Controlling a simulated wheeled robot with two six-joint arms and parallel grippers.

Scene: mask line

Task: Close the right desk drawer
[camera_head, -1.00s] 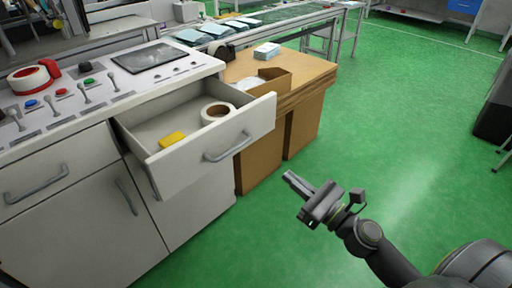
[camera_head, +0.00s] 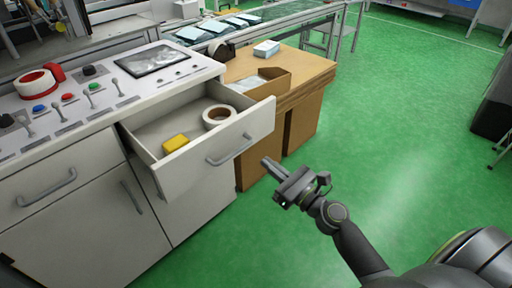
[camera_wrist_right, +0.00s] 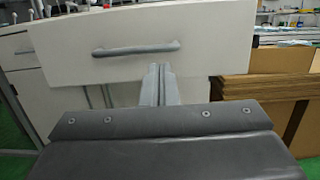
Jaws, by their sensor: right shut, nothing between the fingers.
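The right desk drawer (camera_head: 238,147) is pulled open from the white control desk (camera_head: 165,87). Inside it lie a tape roll (camera_head: 218,116) and a yellow block (camera_head: 175,143). Its grey handle (camera_head: 229,149) is on the front panel. My right gripper (camera_head: 267,163) is shut and empty, in front of the drawer's panel and a little right of the handle. In the right wrist view the shut fingertips (camera_wrist_right: 160,68) point at the drawer front (camera_wrist_right: 215,45), just below the right end of the handle (camera_wrist_right: 135,48). I cannot tell whether they touch it. My left gripper is not in view.
A shut left drawer (camera_head: 60,180) and a cupboard door are beside the open drawer. Cardboard boxes (camera_head: 302,125) stand behind it to the right. The desk top carries levers, buttons and a red-and-white tape roll (camera_head: 37,83).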

